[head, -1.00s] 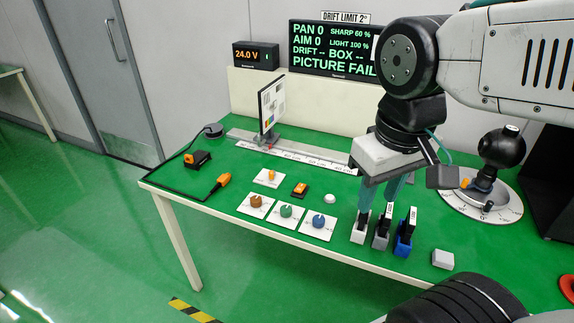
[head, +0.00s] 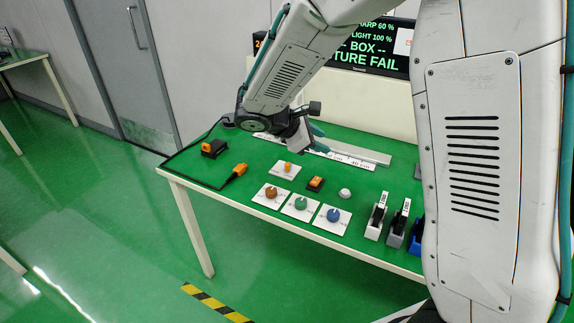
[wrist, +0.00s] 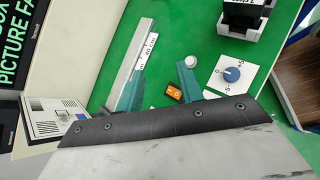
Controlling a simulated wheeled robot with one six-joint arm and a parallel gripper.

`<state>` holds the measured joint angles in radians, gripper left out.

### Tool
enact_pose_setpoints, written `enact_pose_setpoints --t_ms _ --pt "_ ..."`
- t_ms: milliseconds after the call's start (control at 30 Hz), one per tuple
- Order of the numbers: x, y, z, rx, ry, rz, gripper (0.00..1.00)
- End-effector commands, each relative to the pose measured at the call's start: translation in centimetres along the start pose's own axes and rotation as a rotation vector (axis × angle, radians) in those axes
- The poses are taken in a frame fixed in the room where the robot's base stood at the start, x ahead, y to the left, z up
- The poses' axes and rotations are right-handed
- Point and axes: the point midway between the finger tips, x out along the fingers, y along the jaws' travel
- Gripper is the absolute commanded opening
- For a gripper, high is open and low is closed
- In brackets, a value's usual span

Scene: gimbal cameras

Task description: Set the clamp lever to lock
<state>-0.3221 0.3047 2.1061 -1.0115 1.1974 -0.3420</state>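My gripper (wrist: 160,68) is open, with its two teal fingers apart and nothing between them in the wrist view. In the head view my gripper (head: 319,139) is above the table near the rail (head: 361,161), partly hidden by my arm. The rail (wrist: 126,62) also runs beside the left finger in the wrist view. The test chart (wrist: 52,122) is at the left of the wrist view; its foot is hidden behind my gripper. I cannot make out a clamp lever in either current view. The round dial device is hidden behind my arm in the head view.
Brown, green and blue knobs (head: 332,215) sit on white plates at the table front. An orange switch (head: 315,184), a white button (head: 345,193) and several upright holders (head: 376,217) stand nearby. A screen (head: 370,50) stands behind, reading "FAIL". A black cable lies at left.

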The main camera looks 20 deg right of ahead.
Motion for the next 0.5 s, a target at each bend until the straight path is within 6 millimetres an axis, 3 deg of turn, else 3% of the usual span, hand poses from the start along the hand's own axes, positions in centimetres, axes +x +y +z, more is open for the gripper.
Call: enact_pose_setpoints --t_ms 33,300,500 --pt "0.4 0.7 -2.4 -0.075 -0.021 0.038 0.37" --pt "2.0 3.6 -13.7 -0.430 -0.120 0.258 0.37" --pt "2.7 3.9 -19.1 -0.587 -0.161 0.359 0.37"
